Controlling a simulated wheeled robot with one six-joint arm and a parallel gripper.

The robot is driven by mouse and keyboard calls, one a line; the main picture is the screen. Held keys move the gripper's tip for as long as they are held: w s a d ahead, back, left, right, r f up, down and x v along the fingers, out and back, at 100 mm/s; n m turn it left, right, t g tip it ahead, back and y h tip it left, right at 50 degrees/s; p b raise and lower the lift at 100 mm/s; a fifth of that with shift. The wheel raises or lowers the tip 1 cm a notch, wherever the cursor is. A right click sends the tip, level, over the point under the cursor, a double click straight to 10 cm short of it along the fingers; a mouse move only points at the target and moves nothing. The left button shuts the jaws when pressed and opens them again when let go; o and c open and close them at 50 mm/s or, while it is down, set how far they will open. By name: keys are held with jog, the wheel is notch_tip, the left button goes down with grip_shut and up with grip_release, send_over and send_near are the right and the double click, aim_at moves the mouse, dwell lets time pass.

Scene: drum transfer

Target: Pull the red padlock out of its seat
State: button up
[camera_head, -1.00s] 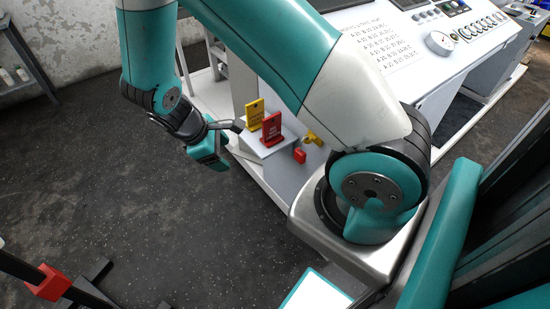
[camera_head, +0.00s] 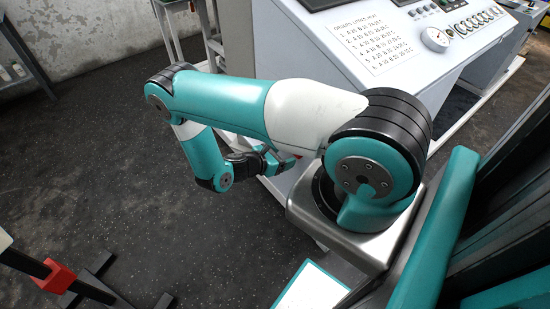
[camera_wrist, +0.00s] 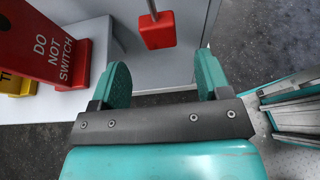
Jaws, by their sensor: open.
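The red padlock (camera_wrist: 158,31) shows at the top middle of the wrist view, hanging below a grey metal bar at the side of the light grey cabinet (camera_wrist: 170,68). My gripper (camera_wrist: 163,62) is open, with its two teal fingers apart and nothing between them. The padlock is ahead of the gap between the fingertips and does not appear to touch either one. In the head view my gripper (camera_head: 282,162) is partly hidden beside the cabinet, and my arm covers most of the padlock area.
A red "DO NOT SWITCH" sign (camera_wrist: 42,45) and a yellow sign (camera_wrist: 14,84) stand on a ledge left of the fingers. A white control console (camera_head: 400,50) rises behind my arm. Dark open floor (camera_head: 130,190) lies to the left.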

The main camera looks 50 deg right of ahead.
jog(key=shift+b+x, duration=1.25)
jog(key=shift+x, duration=2.5)
jog(key=c, duration=1)
jog(key=shift+o, duration=0.2)
